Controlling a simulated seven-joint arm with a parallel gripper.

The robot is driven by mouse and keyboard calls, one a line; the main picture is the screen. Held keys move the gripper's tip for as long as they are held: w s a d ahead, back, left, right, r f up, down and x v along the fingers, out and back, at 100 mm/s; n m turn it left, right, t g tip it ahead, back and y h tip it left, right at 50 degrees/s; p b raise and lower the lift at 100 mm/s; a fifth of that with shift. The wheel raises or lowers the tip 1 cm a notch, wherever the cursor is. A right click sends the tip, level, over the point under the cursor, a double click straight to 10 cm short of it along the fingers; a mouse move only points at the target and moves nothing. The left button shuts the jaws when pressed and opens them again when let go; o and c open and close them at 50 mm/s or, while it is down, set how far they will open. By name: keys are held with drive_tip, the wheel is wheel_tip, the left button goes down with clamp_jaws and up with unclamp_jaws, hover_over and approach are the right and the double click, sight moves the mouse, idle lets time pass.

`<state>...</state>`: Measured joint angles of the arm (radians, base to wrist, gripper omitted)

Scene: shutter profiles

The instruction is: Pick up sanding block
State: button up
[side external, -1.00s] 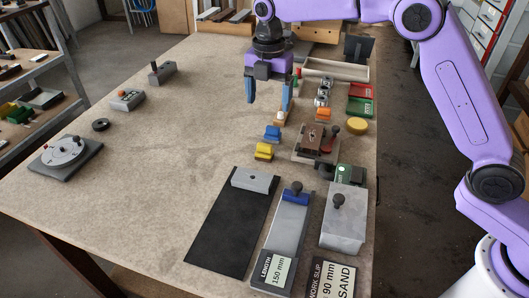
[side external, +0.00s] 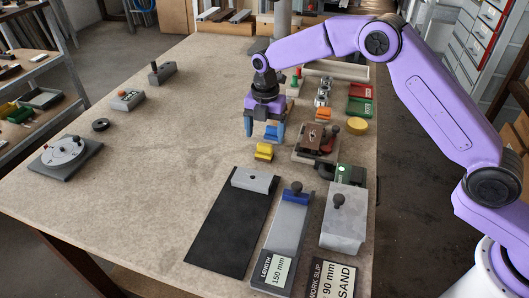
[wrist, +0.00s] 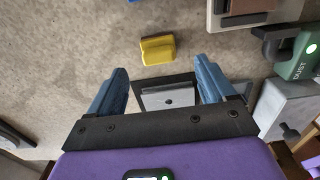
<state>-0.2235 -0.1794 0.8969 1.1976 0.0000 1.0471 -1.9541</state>
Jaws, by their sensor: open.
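A grey block (side external: 254,180) lies across the far end of a black strip (side external: 230,226) on the bench; I take it as the sanding block, though no label marks it. In the wrist view the grey block (wrist: 168,98) shows between my fingers, with a dark spot on top and its near part hidden by my gripper. My gripper (side external: 265,133) is open and empty, pointing down above the bench. The wrist view shows my gripper (wrist: 160,74) with fingers wide apart.
A yellow block (side external: 264,152) sits between my gripper and the grey block; it also shows in the wrist view (wrist: 157,49). Right of the strip stand a length gauge (side external: 288,226) and a grey knobbed block (side external: 343,222).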

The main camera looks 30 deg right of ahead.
sight(265, 144)
drive_tip(key=shift+w+f, duration=0.1)
drive_tip(key=shift+f, duration=2.95)
drive_tip(key=c, duration=1.1)
